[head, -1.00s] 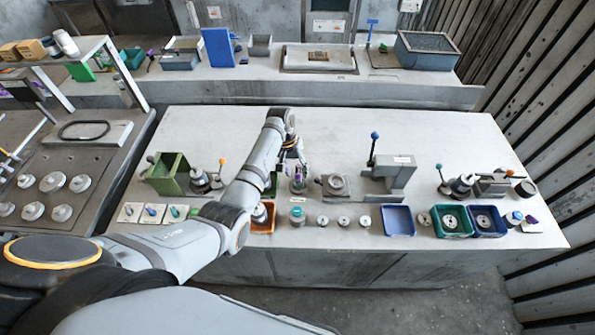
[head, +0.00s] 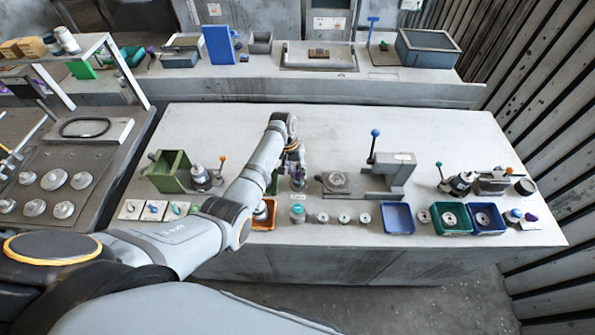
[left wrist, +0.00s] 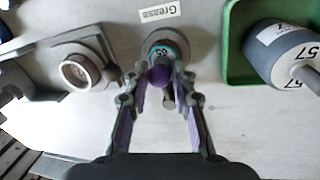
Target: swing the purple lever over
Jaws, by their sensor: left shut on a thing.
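The purple lever's round knob (left wrist: 160,75) sits between the fingertips of my left gripper (left wrist: 161,80) in the left wrist view. The gripper is shut on the knob. Behind the knob are a teal ring and the lever's round grey base (left wrist: 168,42), beside a label reading "Grease" (left wrist: 161,12). In the head view my left gripper (head: 294,155) reaches down onto the lever unit (head: 298,182) near the middle of the table. My arm and fingers partly hide it there. My right gripper is not in view.
A grey fixture with a round socket (left wrist: 80,70) stands close on one side, and a green bin with a grey cylinder (left wrist: 285,55) on the other. A tall blue-knobbed lever (head: 374,133) rises to the right. The table (head: 340,125) behind is clear.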

